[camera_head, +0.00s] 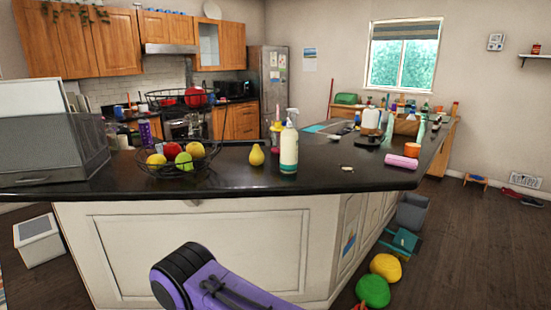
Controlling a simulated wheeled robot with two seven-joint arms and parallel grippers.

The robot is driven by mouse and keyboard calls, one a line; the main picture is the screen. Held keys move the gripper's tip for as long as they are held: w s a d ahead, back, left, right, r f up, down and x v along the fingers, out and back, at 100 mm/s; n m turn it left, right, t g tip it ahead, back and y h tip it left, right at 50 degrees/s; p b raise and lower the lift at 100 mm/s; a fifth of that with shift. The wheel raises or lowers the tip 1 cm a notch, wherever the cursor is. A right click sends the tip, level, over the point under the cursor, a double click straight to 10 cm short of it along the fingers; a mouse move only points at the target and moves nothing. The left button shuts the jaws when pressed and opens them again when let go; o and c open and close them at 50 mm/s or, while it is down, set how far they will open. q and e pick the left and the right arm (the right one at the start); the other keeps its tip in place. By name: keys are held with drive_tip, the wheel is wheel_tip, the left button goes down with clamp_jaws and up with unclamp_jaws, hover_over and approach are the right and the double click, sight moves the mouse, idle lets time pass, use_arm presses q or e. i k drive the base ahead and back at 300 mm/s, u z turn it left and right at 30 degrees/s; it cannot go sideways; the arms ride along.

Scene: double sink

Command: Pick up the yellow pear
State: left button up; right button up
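The yellow pear (257,156) stands upright on the dark countertop (225,178), between a wire fruit basket and a white bottle. It is free of both, with bare counter in front of it. A purple and black part of one of my arms shows at the bottom middle, in front of the island and below the counter's height. No fingertips of either gripper are in view, so nothing shows in a grip.
The wire fruit basket (153,172) holds several fruits left of the pear. A white and green bottle (289,150) stands just right of it. A grey metal box (50,150) fills the counter's left end. A pink cylinder (401,161) lies at right. Green and yellow round things (372,290) sit on the floor.

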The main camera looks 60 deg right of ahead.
sight(257, 157)
drive_tip(key=z, duration=1.9)
